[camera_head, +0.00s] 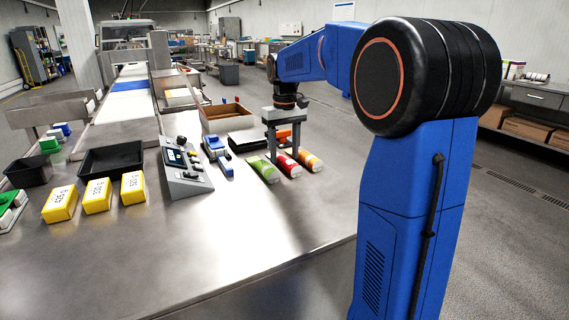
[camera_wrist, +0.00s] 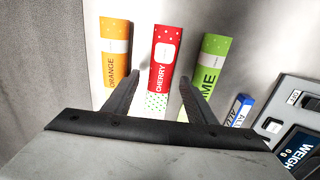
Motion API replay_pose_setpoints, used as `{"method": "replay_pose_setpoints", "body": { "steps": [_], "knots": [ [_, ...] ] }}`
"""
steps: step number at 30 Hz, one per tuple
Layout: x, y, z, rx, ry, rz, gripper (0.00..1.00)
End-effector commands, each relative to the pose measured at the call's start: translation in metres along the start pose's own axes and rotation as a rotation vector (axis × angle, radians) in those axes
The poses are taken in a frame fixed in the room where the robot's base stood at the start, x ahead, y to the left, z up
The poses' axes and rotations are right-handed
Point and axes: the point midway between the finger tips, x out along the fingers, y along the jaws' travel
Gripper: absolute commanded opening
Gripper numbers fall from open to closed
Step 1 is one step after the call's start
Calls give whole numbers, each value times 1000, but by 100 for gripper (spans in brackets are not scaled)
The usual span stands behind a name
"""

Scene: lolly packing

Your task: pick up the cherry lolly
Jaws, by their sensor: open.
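The cherry lolly (camera_wrist: 164,50) is a red packet with a white label and a dotted end, lying between the other two lollies. In the head view the red packet (camera_head: 289,167) lies on the steel table. My gripper (camera_wrist: 159,78) is open and empty. In the wrist view its fingers show on either side of the cherry packet's lower part, and its body hides what lies nearer. In the head view my gripper (camera_head: 284,153) points down over the row of lollies. I cannot tell its exact height above the packet.
The orange lolly (camera_wrist: 115,45) and the lime lolly (camera_wrist: 211,60) lie close on either side, with narrow gaps. A weighing panel (camera_head: 186,170), a blue tool (camera_head: 216,153), a cardboard box (camera_head: 227,116) and a black tray (camera_head: 112,160) stand nearby. The table's front is clear.

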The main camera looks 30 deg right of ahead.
Motion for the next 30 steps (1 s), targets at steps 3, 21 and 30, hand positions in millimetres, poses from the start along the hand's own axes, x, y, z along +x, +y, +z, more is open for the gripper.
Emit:
{"method": "replay_pose_setpoints", "body": {
  "steps": [3, 21, 30],
  "knots": [
    [6, 0, 0, 0, -1, 0, 51],
    [6, 0, 0, 0, 0, 0, 6],
    [-18, 0, 0, 0, 3, 1, 6]
  ]
}}
